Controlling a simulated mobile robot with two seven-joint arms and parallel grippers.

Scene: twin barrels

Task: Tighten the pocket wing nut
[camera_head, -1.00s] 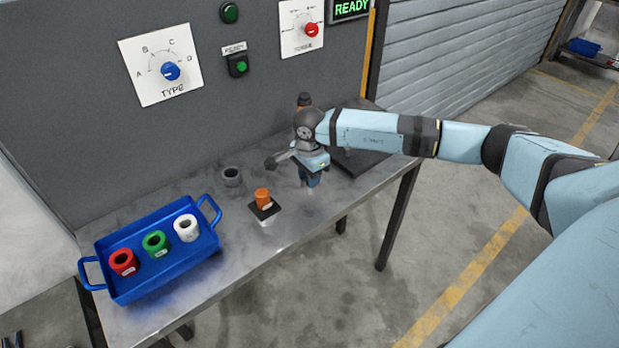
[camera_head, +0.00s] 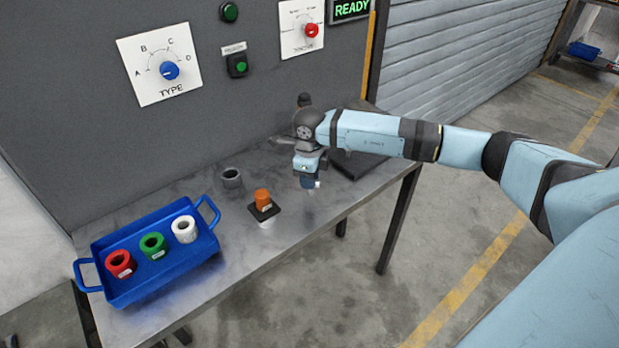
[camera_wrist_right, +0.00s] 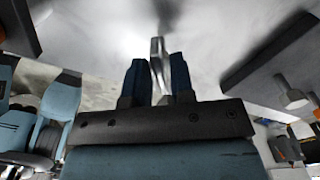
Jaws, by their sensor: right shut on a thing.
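My right gripper (camera_head: 311,184) points down over the right part of the metal bench (camera_head: 200,270). In the right wrist view my right gripper (camera_wrist_right: 158,78) has its two blue-black fingers shut on a thin silvery piece, which looks like the wing nut (camera_wrist_right: 157,52). The piece stands upright between the fingers, and a blurred dark stem shows beyond it. In the head view the wing nut is too small and too hidden by the gripper to make out clearly. My left gripper is not in view.
An orange cylinder (camera_head: 262,197) on a black square plate and a grey ring (camera_head: 231,177) stand left of the gripper. A blue tray (camera_head: 150,290) holds red, green and white rings. A dark plate (camera_head: 352,166) lies right of the gripper. Dials and buttons are on the wall.

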